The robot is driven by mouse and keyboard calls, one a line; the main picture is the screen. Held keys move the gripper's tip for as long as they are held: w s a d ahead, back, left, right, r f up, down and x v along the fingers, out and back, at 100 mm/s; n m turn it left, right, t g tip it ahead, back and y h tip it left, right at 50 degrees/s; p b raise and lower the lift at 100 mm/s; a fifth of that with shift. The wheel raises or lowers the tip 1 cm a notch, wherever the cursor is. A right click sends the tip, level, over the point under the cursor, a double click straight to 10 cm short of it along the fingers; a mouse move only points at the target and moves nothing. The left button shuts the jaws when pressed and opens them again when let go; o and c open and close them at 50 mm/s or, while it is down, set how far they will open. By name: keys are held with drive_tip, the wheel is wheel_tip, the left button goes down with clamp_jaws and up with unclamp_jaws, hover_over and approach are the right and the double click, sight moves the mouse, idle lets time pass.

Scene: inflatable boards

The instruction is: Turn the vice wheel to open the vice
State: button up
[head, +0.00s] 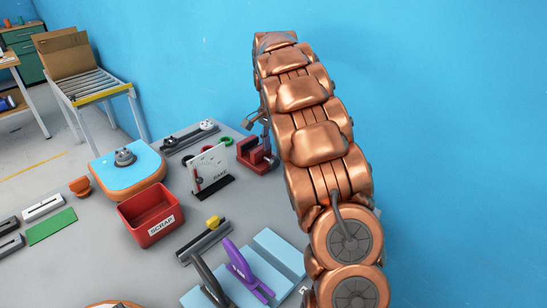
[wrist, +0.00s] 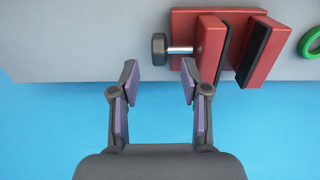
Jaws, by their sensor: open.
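The red vice (head: 258,155) stands at the far edge of the grey bench in the head view, partly behind my copper arm. In the wrist view the vice (wrist: 208,50) is at the upper right, with a gap between its dark-lined jaws. Its dark wheel (wrist: 159,49) sits on a short silver screw at the vice's left side. My gripper (wrist: 160,70) is open and empty, with its two fingertips apart just below the wheel in the picture. The right fingertip overlaps the vice's lower left edge in view; I cannot tell whether it touches. In the head view my gripper (head: 254,119) is mostly hidden.
A white gauge board (head: 210,167) stands left of the vice. A green ring (wrist: 312,42) is right of it. A red SCRAP bin (head: 151,214), an orange-and-blue board (head: 128,172) and a purple tool (head: 247,272) are on the bench. A blue wall is behind.

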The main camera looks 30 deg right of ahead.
sight(274, 158)
drive_tip(key=shift+f+p, duration=0.3)
drive_tip(key=shift+f, duration=2.05)
clamp_jaws()
